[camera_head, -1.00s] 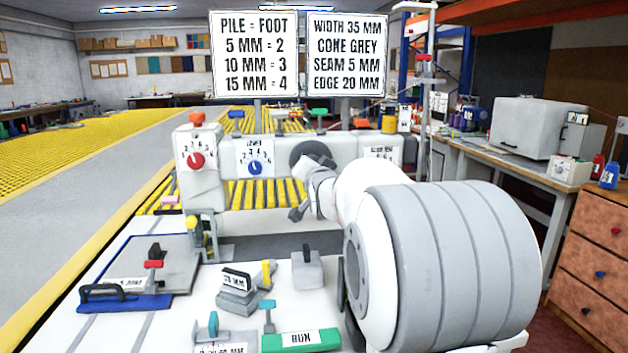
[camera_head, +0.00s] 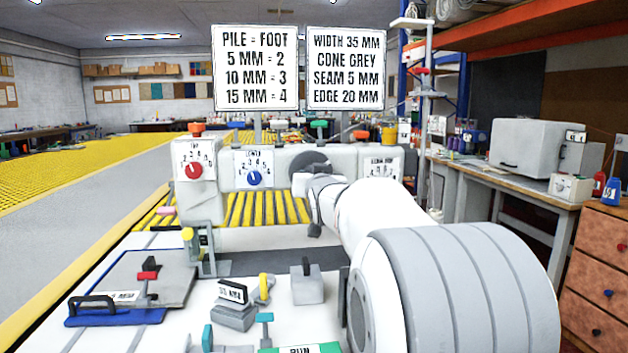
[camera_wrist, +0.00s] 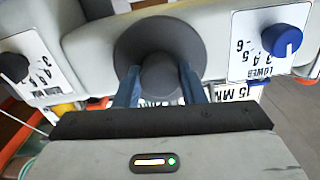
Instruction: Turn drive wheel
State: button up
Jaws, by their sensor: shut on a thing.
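The drive wheel is a dark grey disc (camera_head: 309,160) on the front of the white machine head, partly hidden behind my gripper in the head view. In the wrist view the wheel (camera_wrist: 132,40) fills the upper middle, with a round hub (camera_wrist: 160,78) standing out from its centre. My gripper (camera_wrist: 159,75) has its two blue fingers on either side of this hub and is shut on it. In the head view my gripper (camera_head: 303,182) is at the wheel's lower part, and its fingertips are hard to make out.
A red-knob dial (camera_head: 194,170) and a blue-knob LOWER dial (camera_head: 255,178) are left of the wheel. A third dial plate (camera_head: 381,168) is to its right. A grey block (camera_head: 308,287) and a green RUN bar (camera_head: 300,350) are on the white table in front.

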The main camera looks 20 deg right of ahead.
jog(key=shift+f, duration=0.1)
jog(key=o, duration=1)
jog(key=v, duration=0.7)
jog(key=shift+s+a, duration=0.15)
jog(key=shift+s, duration=0.2)
jog(key=s+a+f+n+g+y+p, duration=0.1)
jog(key=s+a+f+g+p, duration=0.1)
jog(key=s+a+g+p, duration=0.3)
jog(key=s+a+f+n+g+y+p, duration=0.2)
jog(key=s+a+g+p, duration=0.3)
jog(key=s+p, duration=0.5)
jog(key=s+a+f+n+g+y+p, duration=0.1)
jog(key=s+a+g+p, duration=0.3)
jog(key=s, duration=0.9)
jog(key=shift+s+a+f+g+y+p, duration=0.1)
jog(key=shift+a+f+g+y+p, duration=0.25)
jog(key=shift+a+p, duration=0.5)
jog(key=shift+a+f+g+y+p, duration=0.15)
jog(key=shift+a+f+p, duration=0.3)
jog(key=shift+p, duration=0.65)
